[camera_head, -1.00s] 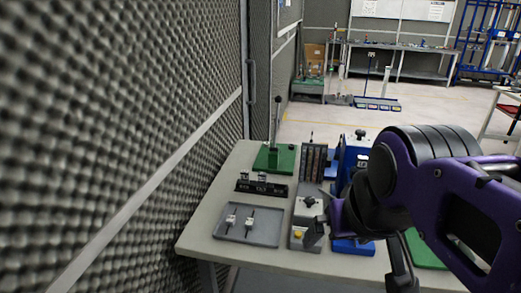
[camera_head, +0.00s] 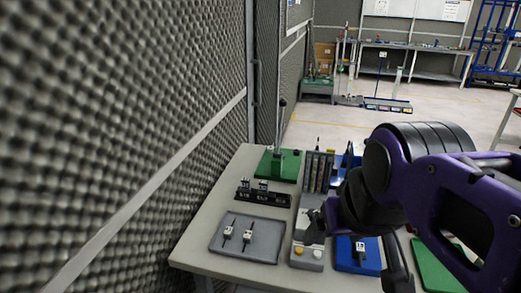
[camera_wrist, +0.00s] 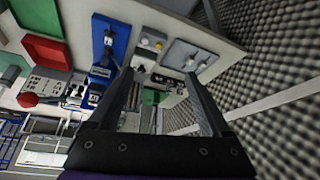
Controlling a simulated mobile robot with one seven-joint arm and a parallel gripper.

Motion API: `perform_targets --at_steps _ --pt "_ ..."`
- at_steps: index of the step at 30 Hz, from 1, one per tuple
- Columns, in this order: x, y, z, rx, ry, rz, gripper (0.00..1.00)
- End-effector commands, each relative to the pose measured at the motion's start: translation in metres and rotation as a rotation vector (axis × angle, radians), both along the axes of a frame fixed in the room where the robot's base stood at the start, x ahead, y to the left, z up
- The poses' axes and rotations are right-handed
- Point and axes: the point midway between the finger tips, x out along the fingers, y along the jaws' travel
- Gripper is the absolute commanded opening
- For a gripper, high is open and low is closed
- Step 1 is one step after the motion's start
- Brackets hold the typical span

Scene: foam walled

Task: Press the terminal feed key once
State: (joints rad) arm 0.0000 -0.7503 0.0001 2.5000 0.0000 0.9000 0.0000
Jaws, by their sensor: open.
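A grey box (camera_head: 307,262) stands near the front of the table, with a yellow button (camera_head: 300,250) and a whitish button (camera_head: 317,254) on top. It also shows in the wrist view (camera_wrist: 152,40), with the yellow button (camera_wrist: 158,45) visible. I see no readable label, so I cannot tell which button is the feed key. My gripper (camera_head: 314,226) is above the table, just behind the box in the head picture. In the wrist view its two fingers (camera_wrist: 160,76) are spread and nothing is between them. My gripper partly hides the grey unit behind the box.
A grey tray (camera_head: 216,247) with two small tools lies left of the box. Behind are a black rack (camera_head: 275,199), dark upright slots (camera_head: 317,172) and a green-based lever stand (camera_head: 291,170). A foam wall (camera_head: 120,130) borders the left.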

Motion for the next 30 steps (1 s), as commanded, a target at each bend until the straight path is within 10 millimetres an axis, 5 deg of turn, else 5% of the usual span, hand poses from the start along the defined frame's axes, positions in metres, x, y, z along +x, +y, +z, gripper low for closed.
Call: perform_targets --at_steps 2,13,30 --pt "0.0 0.0 -0.0001 0.0 0.0 0.0 0.66" --pt "0.0 0.0 -0.0001 0.0 0.0 0.0 0.0" --pt "0.0 0.0 -0.0001 0.0 0.0 0.0 0.0"
